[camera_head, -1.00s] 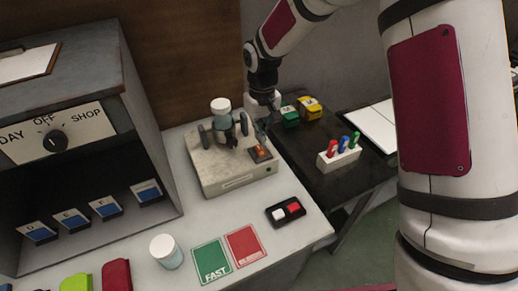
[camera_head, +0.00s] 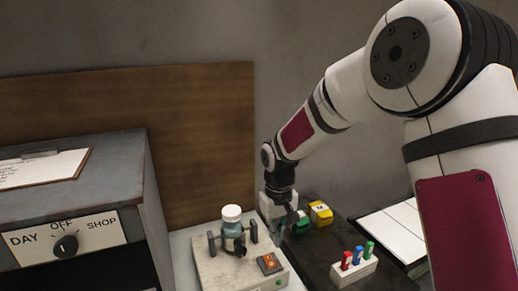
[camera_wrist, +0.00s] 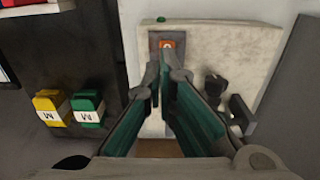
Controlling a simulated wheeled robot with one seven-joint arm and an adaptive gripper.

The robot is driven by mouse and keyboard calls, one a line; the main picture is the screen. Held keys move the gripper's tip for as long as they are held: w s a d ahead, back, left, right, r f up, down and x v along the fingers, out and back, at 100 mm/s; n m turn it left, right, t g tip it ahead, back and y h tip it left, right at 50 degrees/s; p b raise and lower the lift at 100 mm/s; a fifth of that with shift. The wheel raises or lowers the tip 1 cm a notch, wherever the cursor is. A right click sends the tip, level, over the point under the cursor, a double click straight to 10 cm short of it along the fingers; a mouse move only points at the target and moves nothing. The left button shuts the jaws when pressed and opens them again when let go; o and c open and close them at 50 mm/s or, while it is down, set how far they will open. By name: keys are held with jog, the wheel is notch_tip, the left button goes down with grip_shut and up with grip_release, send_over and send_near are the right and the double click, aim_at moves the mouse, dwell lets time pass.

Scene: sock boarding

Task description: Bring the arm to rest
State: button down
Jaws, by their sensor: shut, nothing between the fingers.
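My gripper (camera_head: 291,222) is at the right rear of the beige machine (camera_head: 212,268). In the wrist view my gripper (camera_wrist: 166,70) is shut and empty, its two green-padded fingers meeting over the machine (camera_wrist: 205,45). The fingertips appear just beside the orange switch (camera_wrist: 167,43); whether they touch it I cannot tell. The switch also shows in the head view (camera_head: 269,263). A jar with a white lid (camera_head: 232,214) stands on the machine between dark posts.
A green block (camera_head: 301,225) and a yellow block (camera_head: 320,212) sit close right of my gripper on the dark side table (camera_head: 318,250). A white holder (camera_head: 354,272) carries coloured pens. A grey cabinet (camera_head: 100,190) with a dial stands left.

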jog(key=s+d+r+m+t, duration=0.1)
jog(key=s+d+r, duration=0.45)
jog(key=r, duration=0.25)
jog(key=s+d+r+m+t, duration=0.1)
jog(key=s+d+r, duration=0.3)
jog(key=s+r, duration=0.3)
jog(key=s+d+r+m+t, duration=0.1)
jog(key=s+d+r, duration=0.1)
jog(key=s, duration=0.6)
jog(key=s+d+r+m+t, duration=0.1)
jog(key=s+d+r, duration=0.1)
jog(key=s, duration=0.5)
jog(key=shift+s+d+r+t, duration=0.3)
jog(key=shift+s+r+t, duration=0.1)
jog(key=shift+r, duration=0.2)
jog(key=shift+a, duration=0.1)
